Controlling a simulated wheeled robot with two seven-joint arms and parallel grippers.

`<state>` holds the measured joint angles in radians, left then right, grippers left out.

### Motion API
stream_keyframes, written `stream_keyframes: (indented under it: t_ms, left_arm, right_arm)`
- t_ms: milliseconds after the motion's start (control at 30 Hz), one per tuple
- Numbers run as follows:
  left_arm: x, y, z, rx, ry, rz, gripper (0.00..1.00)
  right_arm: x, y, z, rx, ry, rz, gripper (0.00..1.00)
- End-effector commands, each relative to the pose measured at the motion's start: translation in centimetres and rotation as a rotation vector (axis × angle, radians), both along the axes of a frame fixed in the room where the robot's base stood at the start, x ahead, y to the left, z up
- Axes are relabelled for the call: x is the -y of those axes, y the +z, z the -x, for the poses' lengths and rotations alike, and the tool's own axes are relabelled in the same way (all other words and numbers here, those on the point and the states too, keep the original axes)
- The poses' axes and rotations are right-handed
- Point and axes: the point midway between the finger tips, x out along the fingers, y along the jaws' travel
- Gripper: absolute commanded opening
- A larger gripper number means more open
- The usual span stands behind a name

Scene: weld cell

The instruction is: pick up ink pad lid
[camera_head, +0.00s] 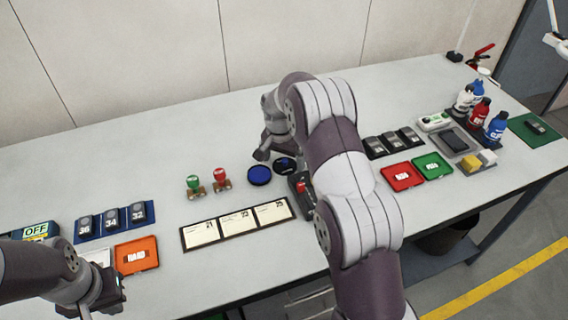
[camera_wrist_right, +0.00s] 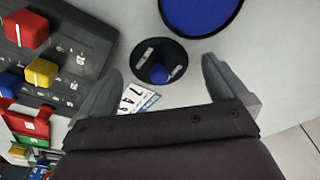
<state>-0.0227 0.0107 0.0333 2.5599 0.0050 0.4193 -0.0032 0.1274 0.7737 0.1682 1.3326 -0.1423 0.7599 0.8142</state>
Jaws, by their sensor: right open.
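The ink pad lid (camera_wrist_right: 174,50) is a round black disc with a blue knob (camera_wrist_right: 160,73). It lies on the table beside the round blue ink pad (camera_head: 259,175); the pad also shows in the right wrist view (camera_wrist_right: 200,12). In the head view the lid (camera_head: 284,164) is partly hidden by my right gripper (camera_head: 271,153). In the wrist view my right gripper (camera_wrist_right: 161,72) is open, its fingers either side of the lid, apart from it. My left gripper (camera_head: 95,298) is at the lower left, near the orange tray; its fingers are unclear.
A dark control box with coloured buttons (camera_wrist_right: 55,55) stands close beside the right gripper. Green (camera_head: 193,186) and red (camera_head: 221,179) stamps stand left of the pad. A card strip (camera_head: 238,224) lies in front. Red (camera_head: 402,176) and green trays are to the right.

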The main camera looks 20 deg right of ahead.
Motion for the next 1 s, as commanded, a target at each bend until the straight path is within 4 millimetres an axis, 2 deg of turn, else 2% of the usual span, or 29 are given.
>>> stream_keyframes:
  t_ms: [233, 533, 567, 1000]
  left_arm:
    - [0.01, -0.01, 0.01, 0.0, 0.0, 0.0, 0.0]
    - [0.01, -0.01, 0.01, 0.0, 0.0, 0.0, 0.0]
    - [0.01, -0.02, 0.01, 0.0, 0.0, 0.0, 0.0]
    - [0.01, -0.11, 0.01, 0.0, 0.0, 0.0, 0.0]
  right_arm:
    - [0.06, -0.41, -0.05, 0.001, 0.0, 0.0, 1.0]
    - [0.03, -0.43, -0.01, 0.0, 0.001, 0.0, 0.02]
    - [0.04, -0.44, -0.01, 0.0, 0.001, 0.0, 0.0]
    - [0.05, -0.15, 0.05, -0.003, 0.001, 0.0, 0.0]
